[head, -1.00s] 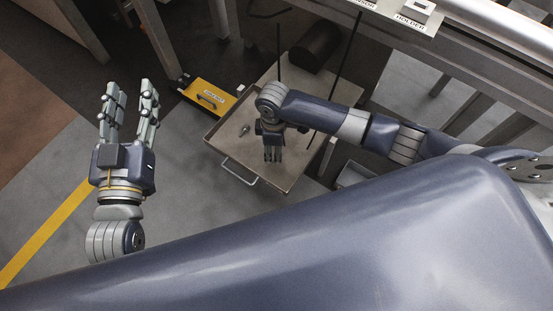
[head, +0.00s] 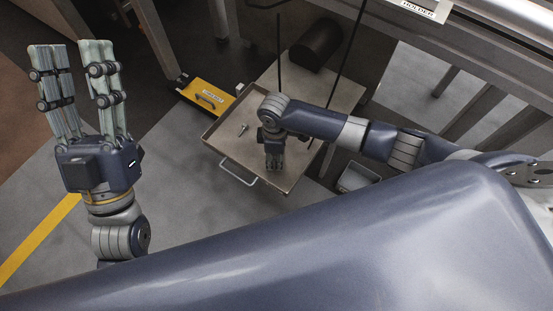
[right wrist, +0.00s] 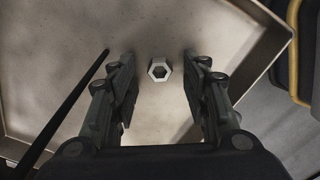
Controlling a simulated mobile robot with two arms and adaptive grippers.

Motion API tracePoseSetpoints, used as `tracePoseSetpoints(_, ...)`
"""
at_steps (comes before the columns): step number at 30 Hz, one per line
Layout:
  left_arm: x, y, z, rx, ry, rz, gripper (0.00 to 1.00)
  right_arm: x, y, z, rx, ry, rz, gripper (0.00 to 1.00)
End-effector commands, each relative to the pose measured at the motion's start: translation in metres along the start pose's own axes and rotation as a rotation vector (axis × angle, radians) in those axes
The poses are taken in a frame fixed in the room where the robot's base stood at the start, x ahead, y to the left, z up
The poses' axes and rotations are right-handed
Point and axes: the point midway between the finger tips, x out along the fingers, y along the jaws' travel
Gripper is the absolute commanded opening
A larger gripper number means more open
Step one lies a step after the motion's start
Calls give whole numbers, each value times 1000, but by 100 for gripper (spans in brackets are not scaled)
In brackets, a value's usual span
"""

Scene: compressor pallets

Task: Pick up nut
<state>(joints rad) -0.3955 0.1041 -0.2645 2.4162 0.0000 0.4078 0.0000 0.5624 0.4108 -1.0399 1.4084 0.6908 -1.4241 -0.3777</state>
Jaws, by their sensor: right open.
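The nut (right wrist: 159,69) is a small light metal hexagon with a dark hole. It lies on the bare tray surface. In the right wrist view my right gripper (right wrist: 148,62) has its two fingers apart, with the nut between the tips in the picture and touching neither. In the head view that gripper (head: 274,163) points down over the tray (head: 232,145). A small metal piece (head: 244,128) lies left of it; I cannot tell whether this is the nut. My left gripper (head: 78,85) is raised at the left, open and empty, away from the tray.
The tray has a raised rim and a handle (head: 238,174) at its front. Thin dark posts rise beside it, one (right wrist: 75,110) left of the fingers.

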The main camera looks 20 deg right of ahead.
Motion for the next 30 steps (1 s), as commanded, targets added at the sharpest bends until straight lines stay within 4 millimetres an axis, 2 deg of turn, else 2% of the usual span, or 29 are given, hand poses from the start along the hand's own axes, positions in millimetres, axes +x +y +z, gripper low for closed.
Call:
tracePoseSetpoints(8, 0, 0, -2, -1, 12, 0, 40, 1, 0, 0, 0, 0, 0, 44)
tracePoseSetpoints(12, 0, 0, -2, -1, 11, 0, 40, 1, 0, 0, 0, 0, 0, 12)
tracePoseSetpoints(14, 0, 0, -2, -1, 11, 0, 40, 1, 0, 0, 0, 0, 0, 0)
tracePoseSetpoints(26, 1, 0, -2, -1, 8, 1, 40, 0, 0, 0, 0, 1, 0, 0)
tracePoseSetpoints(30, 2, 0, 5, 1, -28, -1, 40, -4, 0, 0, 0, 1, 0, 0)
